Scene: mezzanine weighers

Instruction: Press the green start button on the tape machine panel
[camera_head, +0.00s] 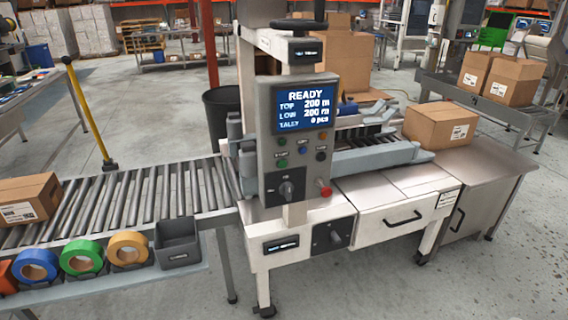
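The tape machine panel (267,177) stands upright on the tape machine (300,228) near the middle of the view. Its screen (304,106) reads READY, TOP 200 m, LOW 200 m and TALLY 0 pcs. Below the screen are several small round buttons. A small green button (282,163) shows at the left of this group; its label is too small to read. A black rotary knob (286,190) and a red button (325,191) sit lower down. Neither of my grippers is in view.
A roller conveyor (150,190) leads in from the left with a cardboard box (28,199) on it. Tape rolls (82,257) and a grey bin (178,246) sit along its front. Another box (440,125) stands at the machine's right. Floor in front is clear.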

